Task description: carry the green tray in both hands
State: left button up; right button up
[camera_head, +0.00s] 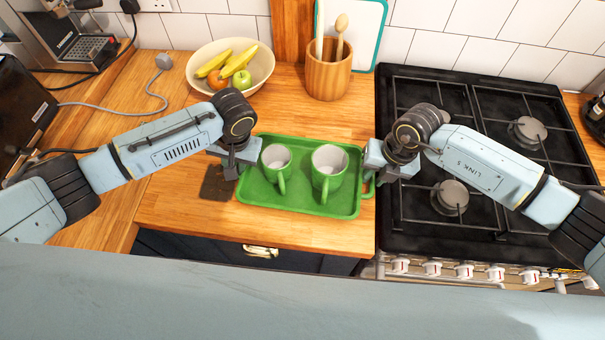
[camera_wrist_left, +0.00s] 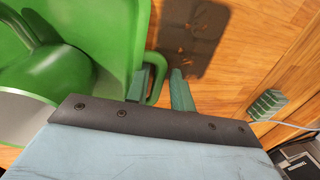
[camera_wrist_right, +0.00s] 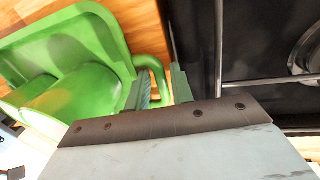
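The green tray (camera_head: 300,206) lies on the wooden counter, with two green mugs upright on it, a smaller left mug (camera_head: 277,166) and a larger right mug (camera_head: 329,172). My left gripper (camera_head: 236,164) is at the tray's left end. In the left wrist view its fingers (camera_wrist_left: 163,88) stand apart on either side of the left handle (camera_wrist_left: 156,92), with a gap showing. My right gripper (camera_head: 375,172) is at the right end. In the right wrist view its fingers (camera_wrist_right: 161,88) stand apart on either side of the right handle (camera_wrist_right: 159,72). Neither appears clamped.
A black gas cooker (camera_head: 480,150) adjoins the counter on the right, close by my right gripper. Behind the tray stand a fruit bowl (camera_head: 207,56) and a wooden utensil pot (camera_head: 328,76). A grey cable (camera_head: 110,106) lies on the left counter.

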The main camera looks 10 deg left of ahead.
pick_arm(q)
grip_shut()
pick_arm(e)
grip_shut()
pick_arm(q)
jog(key=shift+w+r, duration=0.1)
jog(key=shift+r, duration=0.1)
pick_arm(e)
jog(key=shift+w+r, duration=0.1)
jog(key=shift+r, duration=0.05)
